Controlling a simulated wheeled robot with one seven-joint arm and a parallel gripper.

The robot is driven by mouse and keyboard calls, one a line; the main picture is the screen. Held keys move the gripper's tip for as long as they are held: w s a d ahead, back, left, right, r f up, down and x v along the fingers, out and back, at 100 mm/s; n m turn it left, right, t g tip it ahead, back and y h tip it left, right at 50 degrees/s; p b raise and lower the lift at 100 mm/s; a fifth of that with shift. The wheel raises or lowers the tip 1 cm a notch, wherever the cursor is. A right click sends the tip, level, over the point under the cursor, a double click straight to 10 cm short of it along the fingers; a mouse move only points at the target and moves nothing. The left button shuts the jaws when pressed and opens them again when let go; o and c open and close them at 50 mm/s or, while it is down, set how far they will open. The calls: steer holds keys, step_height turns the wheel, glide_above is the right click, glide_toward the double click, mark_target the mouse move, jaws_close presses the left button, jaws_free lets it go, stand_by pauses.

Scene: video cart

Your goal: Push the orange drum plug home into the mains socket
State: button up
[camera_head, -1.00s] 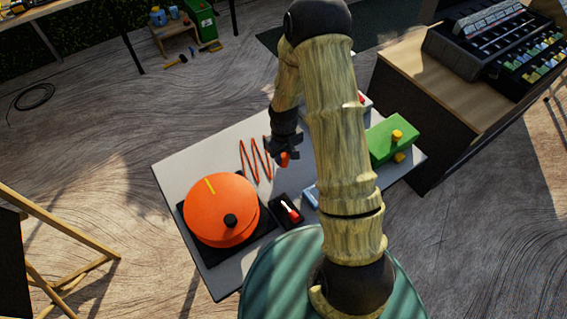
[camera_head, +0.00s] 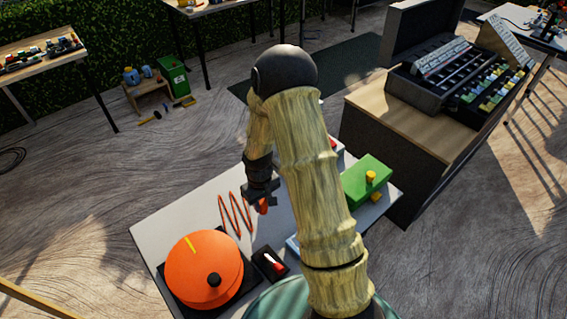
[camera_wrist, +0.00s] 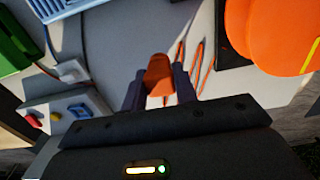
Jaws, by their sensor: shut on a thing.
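The orange drum plug (camera_wrist: 159,72) is held between the two fingers of my gripper (camera_wrist: 157,90), above the grey cart top. In the head view the plug (camera_head: 263,206) shows as a small orange piece at my gripper (camera_head: 258,195), to the right of the zigzag orange cable. A pale box at the left of the wrist view carries a blue socket-like fitting (camera_wrist: 79,111), apart from the plug; I cannot tell for certain that it is the mains socket. In the head view my arm hides most of that area.
The orange drum (camera_head: 200,270) stands on a black base at the cart's left. Orange cable (camera_head: 236,214) lies behind it. A black tray (camera_head: 262,256) with a red-and-white item, a green box (camera_head: 360,186) with yellow knobs and a blue slatted thing (camera_wrist: 66,8) are nearby.

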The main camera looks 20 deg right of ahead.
step_height(320, 180, up, 15)
steer(key=m+p, duration=0.3)
steer(key=p, duration=1.7)
steer(key=shift+w, duration=0.15)
steer(key=shift+f, duration=0.15)
